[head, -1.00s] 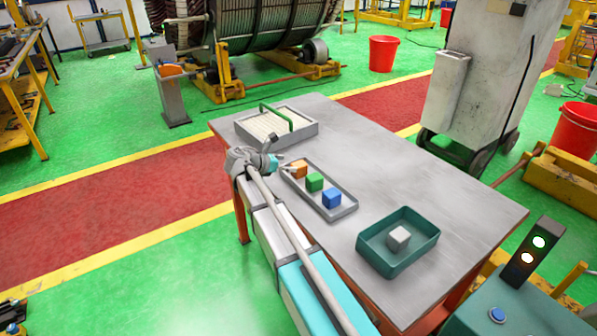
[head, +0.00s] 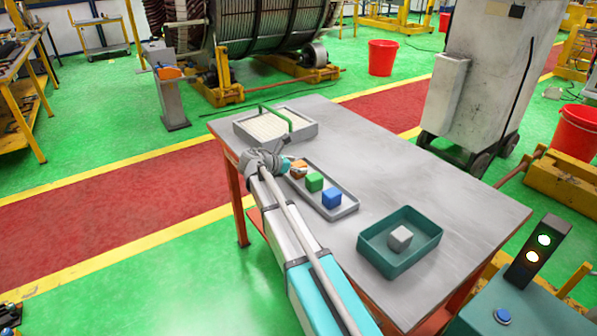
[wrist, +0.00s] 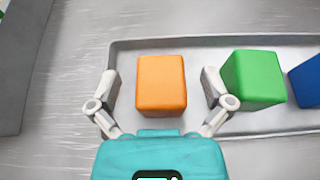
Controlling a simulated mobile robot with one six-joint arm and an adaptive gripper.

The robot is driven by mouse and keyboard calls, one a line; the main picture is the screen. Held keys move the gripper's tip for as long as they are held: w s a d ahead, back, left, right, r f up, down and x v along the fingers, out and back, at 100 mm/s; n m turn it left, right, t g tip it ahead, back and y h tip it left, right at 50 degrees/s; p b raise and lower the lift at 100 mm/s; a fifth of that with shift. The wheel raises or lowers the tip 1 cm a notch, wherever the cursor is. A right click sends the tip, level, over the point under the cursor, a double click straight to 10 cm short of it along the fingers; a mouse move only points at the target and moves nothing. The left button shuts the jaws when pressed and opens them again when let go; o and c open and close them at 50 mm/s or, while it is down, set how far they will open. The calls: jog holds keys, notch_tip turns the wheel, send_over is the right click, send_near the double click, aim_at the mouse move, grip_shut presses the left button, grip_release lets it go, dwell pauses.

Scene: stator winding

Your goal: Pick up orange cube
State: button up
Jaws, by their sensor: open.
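The orange cube (wrist: 161,84) sits in the left end of a grey tray (wrist: 195,44) in the wrist view. My gripper (wrist: 161,88) is open, with one finger on each side of the cube and a visible gap on both sides. The right finger is in the space between the orange cube and the green cube (wrist: 254,79), close to the green one. In the head view the orange cube (head: 298,168) shows only in part behind my gripper (head: 300,170).
A blue cube (head: 332,198) stands in the same tray beyond the green one. A teal bin (head: 432,238) holding a grey cube (head: 399,238) is at the table's front right. A grey box with a green handle (head: 308,131) stands at the back left.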

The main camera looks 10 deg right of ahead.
jog(key=shift+c, duration=0.3)
jog(key=c, duration=1.2)
notch_tip(320, 180, up, 3)
jog(key=p, duration=0.2)
jog(key=shift+f+p, duration=0.2)
jog(key=shift+p, duration=0.15)
jog(key=s+r+p, duration=1)
jog(key=s, duration=0.4)
jog(key=shift+r, duration=0.2)
